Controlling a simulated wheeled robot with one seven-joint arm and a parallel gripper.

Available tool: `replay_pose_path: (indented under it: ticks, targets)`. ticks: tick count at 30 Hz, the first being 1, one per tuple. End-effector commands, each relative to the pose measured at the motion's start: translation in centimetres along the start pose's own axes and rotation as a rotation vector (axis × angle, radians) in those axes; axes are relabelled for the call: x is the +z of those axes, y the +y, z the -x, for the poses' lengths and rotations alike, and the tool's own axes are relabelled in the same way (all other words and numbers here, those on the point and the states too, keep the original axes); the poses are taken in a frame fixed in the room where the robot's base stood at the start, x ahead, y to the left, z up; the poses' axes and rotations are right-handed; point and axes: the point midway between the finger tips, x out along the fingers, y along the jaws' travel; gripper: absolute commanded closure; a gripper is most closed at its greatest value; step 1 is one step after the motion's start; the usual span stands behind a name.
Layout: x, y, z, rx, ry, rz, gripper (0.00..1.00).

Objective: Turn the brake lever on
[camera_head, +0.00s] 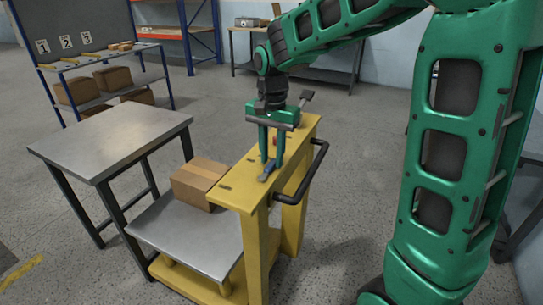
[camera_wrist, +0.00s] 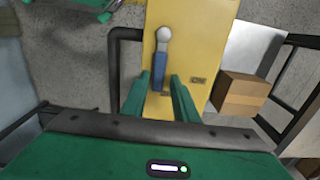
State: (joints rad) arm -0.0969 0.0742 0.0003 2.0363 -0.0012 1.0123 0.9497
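The brake lever (camera_head: 268,171) lies on top of the yellow column of the lift cart. In the wrist view the lever (camera_wrist: 160,70) has a blue grip and a round grey end. My gripper (camera_head: 271,160) points down over the column, right at the lever. In the wrist view the two green fingers of my gripper (camera_wrist: 158,92) are apart, one on each side of the lever's line, with a gap to the blue grip. I cannot tell whether the tips reach down to its height. The near end of the lever is partly hidden.
The yellow cart (camera_head: 258,225) has a black push handle (camera_head: 304,178) and a grey platform (camera_head: 190,237) bearing a cardboard box (camera_head: 198,182). A metal table (camera_head: 112,140) stands left of it. Shelving with boxes (camera_head: 93,85) is behind. Floor right of the cart is clear.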

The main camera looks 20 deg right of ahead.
Motion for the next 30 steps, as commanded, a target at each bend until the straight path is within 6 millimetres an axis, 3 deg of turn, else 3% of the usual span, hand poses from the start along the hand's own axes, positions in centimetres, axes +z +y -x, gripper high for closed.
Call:
replay_pose_path:
  ticks: [13,30]
  targets:
    - [-0.2,0.2,0.6,0.003,0.000,-0.005,0.66]
    - [-0.2,0.1,9.7,0.003,-0.001,-0.004,0.66]
